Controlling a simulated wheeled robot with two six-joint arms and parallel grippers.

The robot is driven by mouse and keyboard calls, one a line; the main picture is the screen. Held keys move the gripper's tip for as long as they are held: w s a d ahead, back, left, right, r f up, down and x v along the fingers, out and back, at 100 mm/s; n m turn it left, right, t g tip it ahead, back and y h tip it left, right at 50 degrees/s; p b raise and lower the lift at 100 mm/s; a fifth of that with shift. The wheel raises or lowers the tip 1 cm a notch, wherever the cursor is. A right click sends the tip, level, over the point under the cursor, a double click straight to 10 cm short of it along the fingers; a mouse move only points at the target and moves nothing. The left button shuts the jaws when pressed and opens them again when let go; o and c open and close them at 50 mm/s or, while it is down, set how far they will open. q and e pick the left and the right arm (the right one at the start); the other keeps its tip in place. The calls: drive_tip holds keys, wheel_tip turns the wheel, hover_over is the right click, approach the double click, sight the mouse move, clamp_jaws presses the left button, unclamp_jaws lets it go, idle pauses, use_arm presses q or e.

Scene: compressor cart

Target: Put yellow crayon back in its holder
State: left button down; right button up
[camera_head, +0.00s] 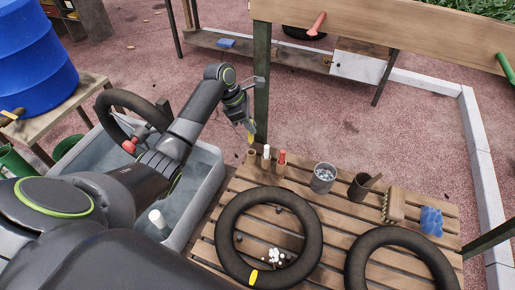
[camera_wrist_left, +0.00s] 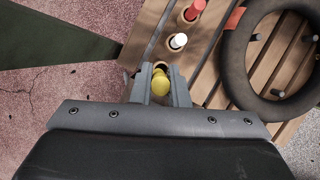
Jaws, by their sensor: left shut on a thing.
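My left gripper (camera_head: 246,120) is shut on the yellow crayon (camera_head: 250,137), which hangs tip-down, nearly upright. The crayon also shows between the fingers in the left wrist view (camera_wrist_left: 160,90). Just below it in the head view stands a small wooden holder cup (camera_head: 251,157) with no crayon visible in it, at the slatted table's back left corner. The crayon looks above the cup; any contact cannot be told. To the right, a white crayon (camera_head: 266,151) and a red crayon (camera_head: 282,156) stand upright in similar cups. My right gripper is not in view.
The slatted table (camera_head: 327,222) carries two black tyres (camera_head: 230,250), a metal cup (camera_head: 323,178), a dark pot (camera_head: 359,187), a brush (camera_head: 395,203) and a blue item (camera_head: 431,221). A green-grey post (camera_head: 262,90) rises close behind the gripper. A grey tub (camera_head: 213,180) stands left.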

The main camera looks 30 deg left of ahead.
sight(251, 136)
use_arm(q)
drive_tip(key=f, duration=0.4)
drive_tip(key=shift+s+d+f, duration=0.35)
drive_tip(key=shift+s, duration=0.05)
wheel_tip(251, 136, down, 4)
drive_tip(key=shift+w+a+r, duration=0.1)
drive_tip(key=shift+a, duration=0.05)
drive_tip(key=c, duration=1.4)
unclamp_jaws()
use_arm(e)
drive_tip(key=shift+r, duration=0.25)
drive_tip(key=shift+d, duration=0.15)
use_arm(q)
drive_tip(key=shift+a+r, duration=0.1)
drive_tip(key=shift+r, duration=0.1)
drive_tip(key=v, duration=1.1)
drive_tip(key=shift+r, duration=0.3)
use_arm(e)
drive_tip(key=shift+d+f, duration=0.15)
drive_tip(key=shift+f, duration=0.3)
